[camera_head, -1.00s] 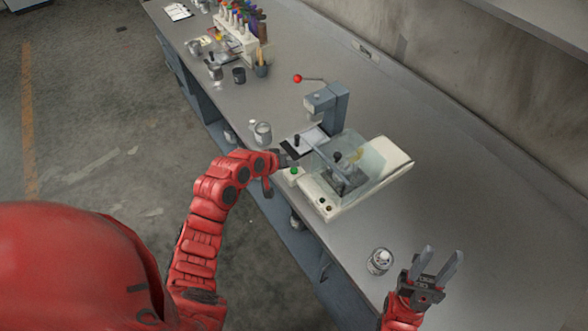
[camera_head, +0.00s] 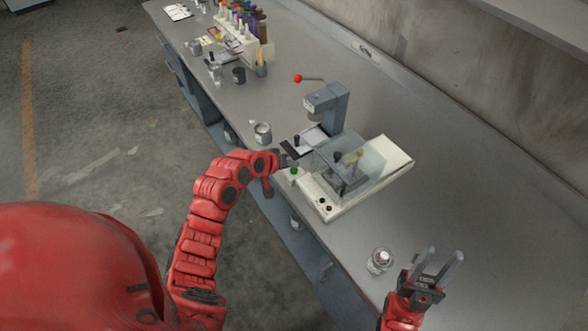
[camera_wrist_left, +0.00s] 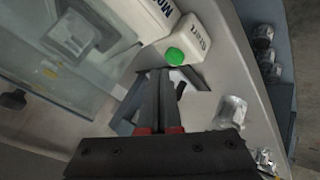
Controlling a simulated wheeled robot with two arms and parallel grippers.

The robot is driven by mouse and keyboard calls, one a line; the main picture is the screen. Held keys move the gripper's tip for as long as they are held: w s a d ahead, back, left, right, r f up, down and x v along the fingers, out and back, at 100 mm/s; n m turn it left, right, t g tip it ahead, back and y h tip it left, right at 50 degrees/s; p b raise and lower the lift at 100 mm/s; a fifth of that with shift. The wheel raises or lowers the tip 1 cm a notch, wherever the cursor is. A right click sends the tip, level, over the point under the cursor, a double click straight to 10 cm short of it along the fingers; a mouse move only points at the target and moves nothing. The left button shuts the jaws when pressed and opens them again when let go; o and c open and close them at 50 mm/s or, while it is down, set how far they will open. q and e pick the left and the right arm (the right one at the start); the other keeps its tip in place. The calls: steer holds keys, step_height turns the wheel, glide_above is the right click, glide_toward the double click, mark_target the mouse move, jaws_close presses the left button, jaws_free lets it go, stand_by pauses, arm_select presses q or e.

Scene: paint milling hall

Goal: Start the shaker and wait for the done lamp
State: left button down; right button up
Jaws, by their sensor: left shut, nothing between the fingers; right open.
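The shaker (camera_head: 388,156) is a pale machine with a clear cover (camera_head: 366,170) on the bench. A dark clamp and something yellowish show dimly through the cover. Its green button (camera_head: 294,170) sits on a white box at its left; the button also shows in the left wrist view (camera_wrist_left: 173,55). Small lamps (camera_head: 325,205) are on the front panel; I cannot tell whether one is lit. My left gripper (camera_head: 288,160) is shut and empty, its tips close to the button; contact is unclear. My right gripper (camera_head: 445,254) is open and empty at the bench's front right.
A grey press-like machine (camera_head: 328,103) with a red-knobbed lever stands behind the shaker. A metal can (camera_head: 262,132) stands left and a lidded can (camera_head: 380,260) stands near my right gripper. A bottle rack (camera_head: 245,42) is at the far end. The right of the bench is clear.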

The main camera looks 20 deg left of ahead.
stand_by(0.3)
arm_select(q)
steer(key=shift+f, duration=0.4)
